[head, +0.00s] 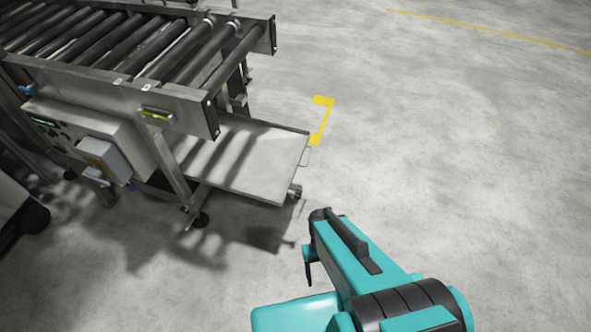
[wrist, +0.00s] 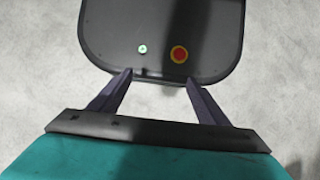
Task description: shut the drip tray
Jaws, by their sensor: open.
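The drip tray (head: 245,160) is a flat, pale metal tray in the head view. It sticks out to the right from under the roller conveyor, so it stands pulled open. A small handle (head: 306,156) is on its right front edge. The tray's inner end is hidden under the conveyor frame. My gripper (wrist: 158,77) is open and empty in the wrist view, its two dark fingers apart. In the head view my arm is at the lower right, in front of the tray and apart from it. The tray is not in the wrist view.
The roller conveyor (head: 110,45) fills the upper left, with a grey control box (head: 105,158) on its side. A yellow corner mark (head: 322,120) lies on the floor beyond the tray. The concrete floor (head: 450,130) to the right is clear.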

